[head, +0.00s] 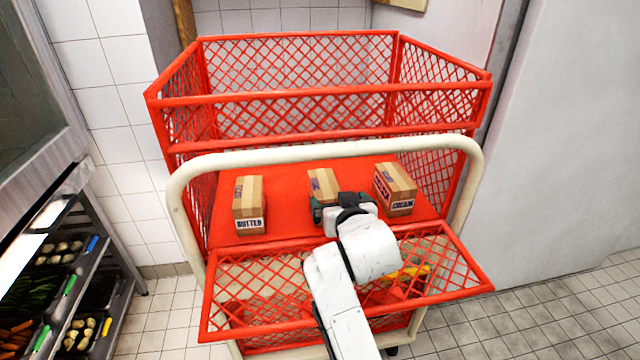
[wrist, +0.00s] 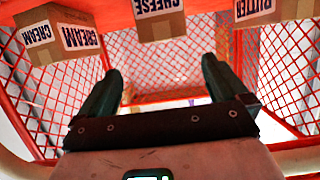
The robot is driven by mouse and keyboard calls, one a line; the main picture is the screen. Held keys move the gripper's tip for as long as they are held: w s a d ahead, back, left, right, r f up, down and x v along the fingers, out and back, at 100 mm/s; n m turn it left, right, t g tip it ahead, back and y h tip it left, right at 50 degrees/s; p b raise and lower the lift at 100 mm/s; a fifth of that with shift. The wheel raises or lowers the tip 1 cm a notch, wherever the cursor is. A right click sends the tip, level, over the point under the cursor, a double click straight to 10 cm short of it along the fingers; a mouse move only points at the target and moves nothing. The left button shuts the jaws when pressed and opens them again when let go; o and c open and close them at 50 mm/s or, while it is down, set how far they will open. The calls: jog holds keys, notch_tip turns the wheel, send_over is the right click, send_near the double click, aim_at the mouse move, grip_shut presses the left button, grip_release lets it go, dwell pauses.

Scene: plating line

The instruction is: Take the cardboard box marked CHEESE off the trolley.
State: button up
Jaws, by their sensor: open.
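The cardboard box marked CHEESE (head: 322,183) stands on the red trolley's shelf (head: 285,200), in the middle of three boxes. My gripper hides its lower front in the head view. In the wrist view the CHEESE box (wrist: 158,22) is at the top centre, its label upside down. My gripper (wrist: 163,75) is open and empty. Its two dark fingers point toward the box, one to each side of it in the picture, with a gap between them and the box. In the head view my gripper (head: 338,212) is just in front of the box.
A BUTTER box (head: 249,206) stands to the left and a CREAM box (head: 395,188) to the right on the same shelf. Red mesh walls surround the shelf; a lowered front mesh flap (head: 240,300) and a cream handle bar (head: 320,150) are nearby. A vegetable rack (head: 100,275) stands left.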

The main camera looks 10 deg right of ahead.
aim_at(325, 186)
jog(key=x, duration=0.6)
jog(key=shift+w+r+b, duration=0.15)
jog(key=shift+w+b, duration=0.1)
jog(key=shift+b, duration=0.1)
jog(key=shift+a+b+x, duration=0.2)
jog(key=shift+x, duration=1.1)
jog(key=shift+a+b+x, duration=0.2)
jog(key=shift+x, duration=1.1)
jog(key=shift+c, duration=0.4)
jog(key=c, duration=1.3)
jog(key=shift+c, duration=0.4)
jog(key=shift+r, duration=0.1)
